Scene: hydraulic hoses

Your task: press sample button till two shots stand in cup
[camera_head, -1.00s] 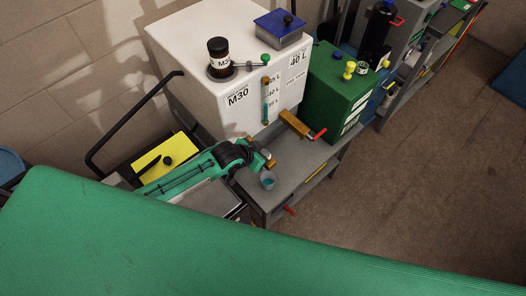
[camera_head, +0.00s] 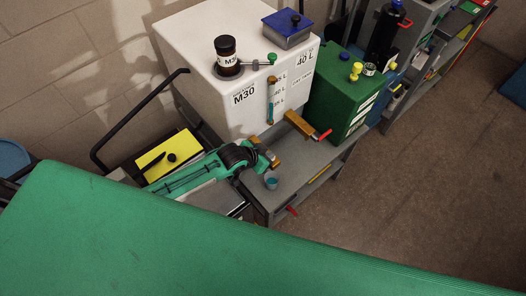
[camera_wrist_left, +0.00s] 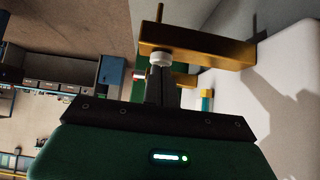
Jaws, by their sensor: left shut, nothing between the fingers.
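The white tank (camera_head: 238,80) marked M30 stands on a grey bench. A brass sample fitting (camera_head: 264,151) sticks out of its front low down, and it shows large in the left wrist view (camera_wrist_left: 195,47). A white round button (camera_wrist_left: 160,58) sits on the fitting there. My left gripper (camera_wrist_left: 161,80) is shut and empty, its fingertips right at the button; whether it is pressed in cannot be told. A small cup (camera_head: 271,180) with blue liquid stands on the bench below the fitting. My right gripper is not in view.
A brass tap with a red handle (camera_head: 308,127) is right of the fitting. A green box (camera_head: 343,95) stands beside the tank. A yellow pad (camera_head: 166,155) lies left of my left arm. A black rail (camera_head: 125,115) rises behind it.

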